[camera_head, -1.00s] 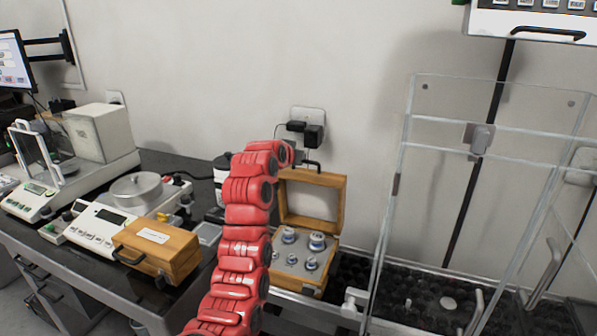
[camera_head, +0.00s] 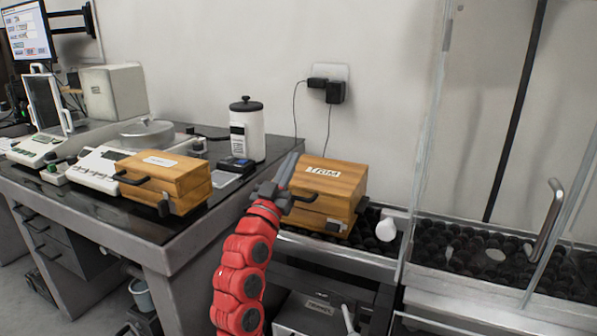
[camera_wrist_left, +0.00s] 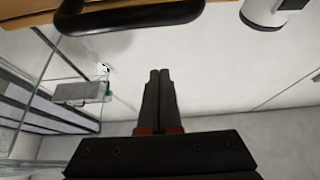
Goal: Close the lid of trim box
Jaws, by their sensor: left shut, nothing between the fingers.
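The wooden trim box (camera_head: 325,192) stands right of centre in the head view, on the dark surface beside the table. Its lid is down, with a white TRIM label on top. My left gripper (camera_head: 291,160) is just left of the box, at the height of its lid, with its fingers together and pointing up. In the left wrist view the two fingers (camera_wrist_left: 158,75) are pressed together with nothing between them. A black handle (camera_wrist_left: 130,17) and a wooden edge show at the top of that view. Whether the gripper touches the box I cannot tell. My right gripper is not in view.
A second wooden box (camera_head: 163,180) with a handle sits on the left table. Scales and a white canister (camera_head: 246,133) stand behind it. A clear glass enclosure (camera_head: 425,150) with a metal handle (camera_head: 548,222) is to the right of the trim box.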

